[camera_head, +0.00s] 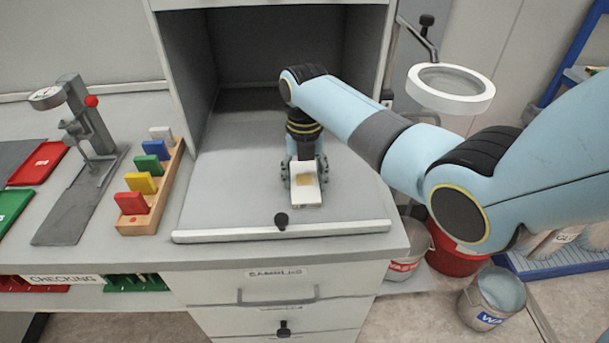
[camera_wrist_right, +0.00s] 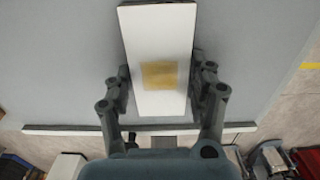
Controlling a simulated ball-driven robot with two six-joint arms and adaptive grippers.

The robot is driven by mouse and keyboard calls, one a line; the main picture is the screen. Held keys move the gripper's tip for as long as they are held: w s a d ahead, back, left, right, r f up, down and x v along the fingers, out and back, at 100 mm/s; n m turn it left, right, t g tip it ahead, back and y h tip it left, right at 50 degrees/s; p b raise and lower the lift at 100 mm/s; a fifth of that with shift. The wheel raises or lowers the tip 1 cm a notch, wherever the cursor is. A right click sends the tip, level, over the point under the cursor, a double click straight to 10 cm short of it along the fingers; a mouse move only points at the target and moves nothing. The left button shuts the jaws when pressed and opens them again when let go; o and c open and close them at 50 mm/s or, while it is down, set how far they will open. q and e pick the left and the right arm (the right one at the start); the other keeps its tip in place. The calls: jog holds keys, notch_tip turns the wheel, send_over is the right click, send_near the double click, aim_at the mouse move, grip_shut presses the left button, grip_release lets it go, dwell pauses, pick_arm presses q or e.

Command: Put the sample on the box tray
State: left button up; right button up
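The sample, a white rectangular plate with a yellowish patch, shows in the head view (camera_head: 306,194) and large in the wrist view (camera_wrist_right: 160,40). My right gripper (camera_head: 304,172) points down over the tray with its fingers at the two long edges of the sample. In the wrist view the fingers (camera_wrist_right: 161,85) flank the plate closely and appear to hold it. The plate is over the front part of the grey box tray (camera_head: 235,200), and I cannot tell whether it touches it. The tray has a white front bar and a black knob. My left gripper is not in view.
The open box (camera_head: 250,50) rises behind the tray. A wooden rack (camera_head: 150,218) with coloured blocks and a gauge stand (camera_head: 90,135) stand to the left. A ring lamp (camera_head: 450,88) and buckets (camera_head: 495,298) are on the right. The tray is clear around the sample.

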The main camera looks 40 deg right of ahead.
aim_at(304, 180)
jog(key=o, duration=0.4)
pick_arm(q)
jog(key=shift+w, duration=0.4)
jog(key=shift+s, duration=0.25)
pick_arm(e)
notch_tip(304, 180, up, 12)
jog(key=shift+r, duration=0.15)
